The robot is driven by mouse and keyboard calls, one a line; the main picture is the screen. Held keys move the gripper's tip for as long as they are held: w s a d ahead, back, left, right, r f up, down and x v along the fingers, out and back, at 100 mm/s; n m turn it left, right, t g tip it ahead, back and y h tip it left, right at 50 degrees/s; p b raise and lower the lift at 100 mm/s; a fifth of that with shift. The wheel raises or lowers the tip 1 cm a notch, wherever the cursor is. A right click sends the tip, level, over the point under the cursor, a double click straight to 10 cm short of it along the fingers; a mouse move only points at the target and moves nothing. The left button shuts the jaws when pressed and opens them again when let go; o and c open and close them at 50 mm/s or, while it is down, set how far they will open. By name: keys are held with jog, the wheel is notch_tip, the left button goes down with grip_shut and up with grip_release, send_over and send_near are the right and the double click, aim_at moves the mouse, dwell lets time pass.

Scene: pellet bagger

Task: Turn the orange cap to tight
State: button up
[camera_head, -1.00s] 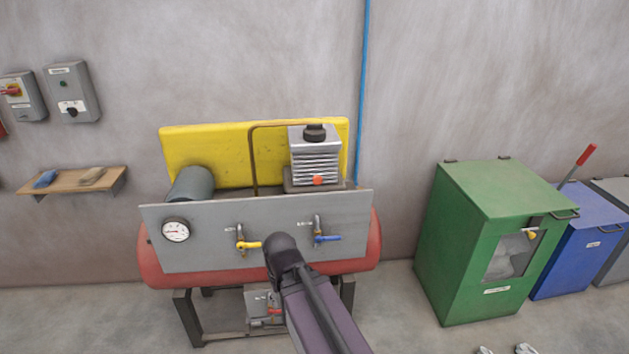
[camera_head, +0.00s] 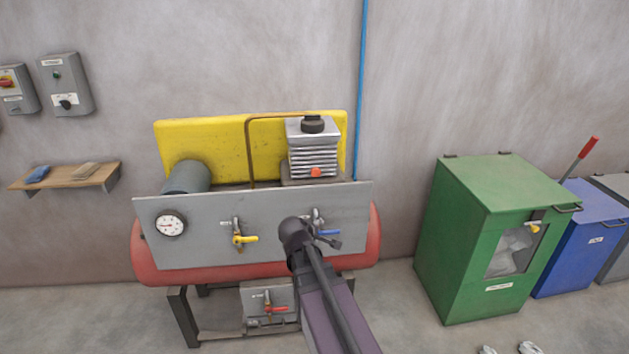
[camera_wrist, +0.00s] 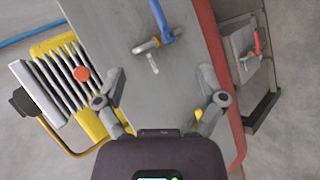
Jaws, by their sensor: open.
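The orange cap (camera_head: 316,172) is a small round knob low on the front of the finned compressor head (camera_head: 312,150), above the grey panel. It also shows in the wrist view (camera_wrist: 81,74), to the left of my gripper and apart from it. My gripper (camera_wrist: 162,76) is open and empty, its two fingers spread over the grey panel. In the head view my gripper (camera_head: 325,228) is in front of the panel by the blue-handled valve, lower than the cap. My arm partly hides that valve. I cannot read the cap's turn position.
The grey panel (camera_head: 190,240) carries a gauge (camera_head: 170,225), a yellow-handled valve (camera_head: 244,239) and a blue-handled valve (camera_wrist: 163,25). A red-handled valve (camera_head: 274,308) sits below the red tank (camera_head: 150,258). A green bin (camera_head: 455,235) stands to the right.

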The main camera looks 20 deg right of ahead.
jog(key=w+d+r+n+t+h+b, duration=0.25)
jog(key=w+d+n+t, duration=0.2)
jog(key=w+n, duration=0.25)
jog(key=n+t+y+b, duration=0.3)
jog(key=n+t+b, duration=0.15)
jog(key=n, duration=0.95)
send_near(316, 173)
jog(key=s, duration=0.1)
jog(key=s+a, duration=0.1)
jog(key=s, duration=0.1)
jog(key=shift+a+f+t+h+p, duration=0.25)
jog(key=shift+a+f+t+p, duration=0.05)
jog(key=shift+a+t+p, duration=0.1)
jog(key=shift+w+d+m, duration=0.1)
jog(key=shift+w+m, duration=0.05)
jog(key=shift+m, duration=0.15)
jog(key=x, duration=1.3)
jog(key=shift+w+d, duration=0.2)
jog(key=shift+w, duration=0.05)
jog(key=c, duration=1.1)
